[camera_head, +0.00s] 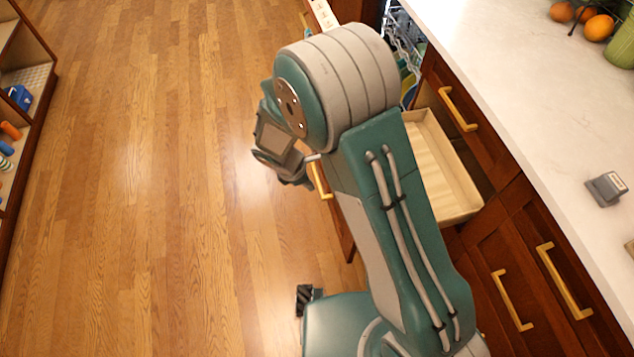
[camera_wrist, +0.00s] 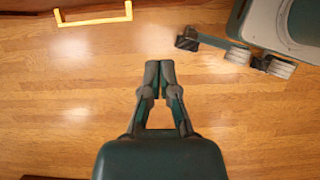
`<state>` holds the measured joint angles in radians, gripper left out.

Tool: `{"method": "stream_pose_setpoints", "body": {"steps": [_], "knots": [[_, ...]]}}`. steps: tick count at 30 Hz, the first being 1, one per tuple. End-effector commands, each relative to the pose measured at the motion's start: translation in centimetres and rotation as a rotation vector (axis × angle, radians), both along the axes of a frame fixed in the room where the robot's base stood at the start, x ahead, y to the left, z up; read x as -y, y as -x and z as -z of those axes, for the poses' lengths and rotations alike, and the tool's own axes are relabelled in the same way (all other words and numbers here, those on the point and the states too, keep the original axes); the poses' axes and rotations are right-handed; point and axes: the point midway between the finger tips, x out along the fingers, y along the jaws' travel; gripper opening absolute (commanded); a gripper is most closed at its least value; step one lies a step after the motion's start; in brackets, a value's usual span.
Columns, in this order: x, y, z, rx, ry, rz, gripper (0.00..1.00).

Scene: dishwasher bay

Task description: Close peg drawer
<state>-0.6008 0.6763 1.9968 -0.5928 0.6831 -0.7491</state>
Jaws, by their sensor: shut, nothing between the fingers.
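The peg drawer (camera_head: 463,205) stands pulled out from the cabinet on the right, and its pale inside looks empty where I can see it. My arm hides much of it in the head view. Its brass handle (camera_head: 320,181) shows just left of my arm. In the wrist view a brass handle (camera_wrist: 94,17) on a dark wooden front lies at the top left. My gripper (camera_wrist: 159,68) is shut and empty over the floor, apart from that handle and to its right in the picture. In the head view the gripper's fingertips are hard to make out.
A closed upper drawer has a brass handle (camera_head: 458,109). Cabinet doors (camera_head: 500,285) are below the counter (camera_head: 530,110). A dishwasher rack (camera_head: 405,42) shows behind my arm. Oranges (camera_head: 598,27) and a grey object (camera_head: 606,188) sit on the counter. The wooden floor (camera_head: 160,180) at left is clear.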

Motion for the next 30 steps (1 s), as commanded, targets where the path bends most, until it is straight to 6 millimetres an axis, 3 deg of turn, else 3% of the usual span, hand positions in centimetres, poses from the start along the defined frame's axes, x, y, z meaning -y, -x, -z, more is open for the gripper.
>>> {"method": "stream_pose_setpoints", "body": {"steps": [12,19,30], "knots": [[3.3,-0.9,7.0,0.0,-0.001,0.005,0.0],[6.1,-1.7,6.7,0.002,-0.001,0.005,0.0],[6.6,-1.9,6.7,0.001,-0.001,0.003,0.0]]}}
